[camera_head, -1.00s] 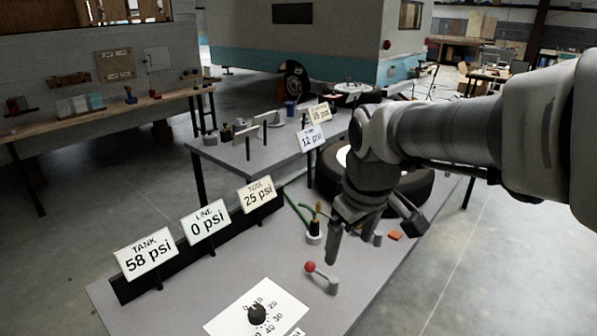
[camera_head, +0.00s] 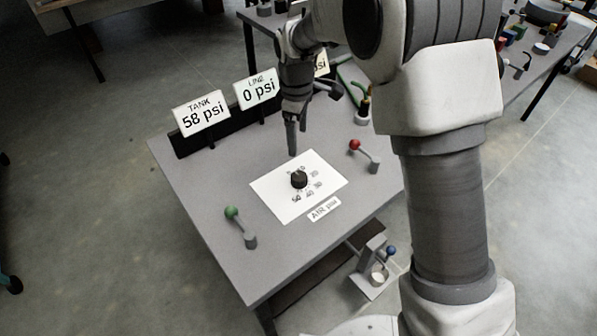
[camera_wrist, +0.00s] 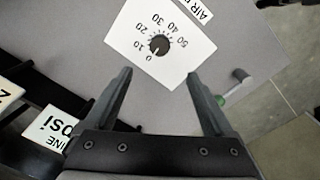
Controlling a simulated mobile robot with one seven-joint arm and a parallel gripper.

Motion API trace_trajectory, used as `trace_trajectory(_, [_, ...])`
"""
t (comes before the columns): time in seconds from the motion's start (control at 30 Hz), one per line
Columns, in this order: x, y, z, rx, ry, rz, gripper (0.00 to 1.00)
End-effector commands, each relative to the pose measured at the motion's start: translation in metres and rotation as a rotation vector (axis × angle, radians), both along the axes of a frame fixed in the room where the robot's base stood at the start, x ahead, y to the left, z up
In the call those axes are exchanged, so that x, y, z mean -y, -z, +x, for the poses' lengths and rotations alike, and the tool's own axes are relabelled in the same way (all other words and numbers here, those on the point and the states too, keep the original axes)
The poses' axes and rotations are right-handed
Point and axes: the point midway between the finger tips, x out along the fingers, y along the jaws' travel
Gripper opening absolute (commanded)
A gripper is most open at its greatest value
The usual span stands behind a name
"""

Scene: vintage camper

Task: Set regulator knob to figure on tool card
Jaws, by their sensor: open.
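The regulator knob (camera_head: 299,179) is dark and round, at the centre of a white dial sheet (camera_head: 270,198) marked 0 to 50, labelled AIR psi (camera_head: 323,209). In the wrist view the knob (camera_wrist: 159,44) lies beyond my gripper (camera_wrist: 161,82), whose two fingers are apart and empty. In the head view my gripper (camera_head: 292,150) points down just behind the dial, apart from the knob. The knob's exact setting is too small to read. The tool card (camera_head: 321,65) is mostly hidden behind my arm, only "si" showing; it read 25 psi earlier.
The TANK card (camera_head: 201,115) reads 58 psi and the LINE card (camera_head: 257,89) reads 0 psi, behind the dial. A green-tipped lever (camera_head: 232,213) stands left of the dial, a red-tipped lever (camera_head: 355,145) right.

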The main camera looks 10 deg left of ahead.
Motion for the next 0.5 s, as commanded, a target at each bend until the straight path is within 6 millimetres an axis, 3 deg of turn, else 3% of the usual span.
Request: trace_trajectory(0.5, [0.002, 0.112, 0.004, -0.003, 0.002, -0.002, 0.88])
